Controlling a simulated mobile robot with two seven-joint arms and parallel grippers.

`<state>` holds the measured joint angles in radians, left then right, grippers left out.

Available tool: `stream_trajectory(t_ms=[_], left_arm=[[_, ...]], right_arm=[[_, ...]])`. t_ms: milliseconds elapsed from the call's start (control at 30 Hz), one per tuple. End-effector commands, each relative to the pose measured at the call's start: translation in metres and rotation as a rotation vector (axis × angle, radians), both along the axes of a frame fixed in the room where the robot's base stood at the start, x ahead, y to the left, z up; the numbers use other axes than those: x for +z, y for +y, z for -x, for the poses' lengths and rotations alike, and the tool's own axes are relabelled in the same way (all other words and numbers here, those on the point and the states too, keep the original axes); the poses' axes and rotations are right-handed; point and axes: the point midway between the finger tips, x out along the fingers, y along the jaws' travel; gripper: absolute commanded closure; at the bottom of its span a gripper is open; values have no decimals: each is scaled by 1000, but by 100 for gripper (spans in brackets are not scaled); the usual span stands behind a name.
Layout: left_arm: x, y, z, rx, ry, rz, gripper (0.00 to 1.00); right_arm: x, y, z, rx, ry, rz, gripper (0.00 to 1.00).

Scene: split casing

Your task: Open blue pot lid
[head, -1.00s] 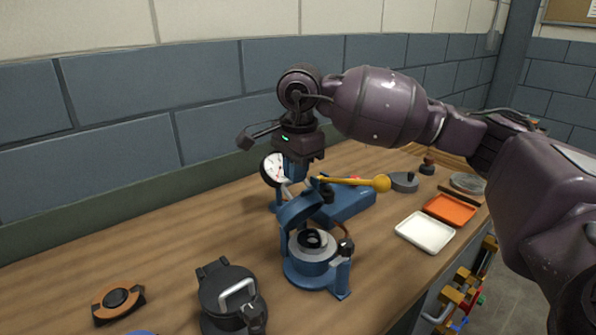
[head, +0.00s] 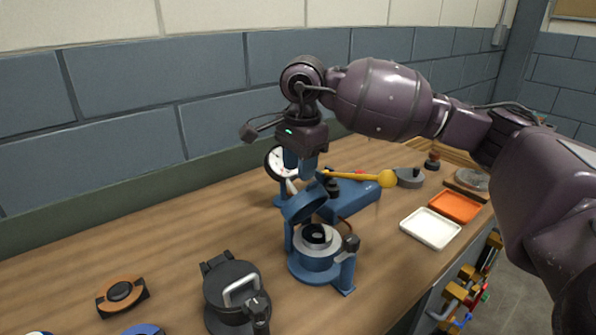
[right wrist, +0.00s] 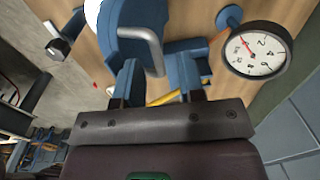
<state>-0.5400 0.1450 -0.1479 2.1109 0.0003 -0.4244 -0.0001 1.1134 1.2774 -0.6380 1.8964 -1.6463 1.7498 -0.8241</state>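The blue pot (head: 316,262) stands on the bench with a pale rim and a dark ring inside. Its blue lid (head: 305,208) is tilted up on its hinge, so the inside shows. In the right wrist view the lid (right wrist: 130,18) fills the upper middle, with a grey metal handle (right wrist: 148,46). My right gripper (head: 302,172) is just above and behind the raised lid. Its two blue fingers (right wrist: 158,82) are apart, with nothing gripped between them; whether they touch the lid cannot be told. My left gripper is out of view.
A yellow-knobbed lever (head: 360,179) and a dial gauge (head: 276,160) are close behind the lid. A black pot (head: 232,291) stands front left. A white tray (head: 431,228) and an orange tray (head: 456,206) lie right.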

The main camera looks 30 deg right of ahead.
Motion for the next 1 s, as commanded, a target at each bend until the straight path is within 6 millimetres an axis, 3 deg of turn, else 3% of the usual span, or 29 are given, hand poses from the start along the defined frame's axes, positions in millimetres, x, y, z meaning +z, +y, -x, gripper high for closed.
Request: stream_trajectory(t_ms=[33,200,500,900,1000], left_arm=[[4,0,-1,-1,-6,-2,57],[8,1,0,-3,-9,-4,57],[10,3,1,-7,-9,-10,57],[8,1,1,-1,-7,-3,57],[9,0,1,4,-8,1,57]], right_arm=[[14,-1,1,-2,-10,0,64],[45,1,3,1,-8,-2,64],[85,3,6,4,1,-4,64],[91,3,6,5,4,-4,64],[91,3,6,3,4,-4,76]])
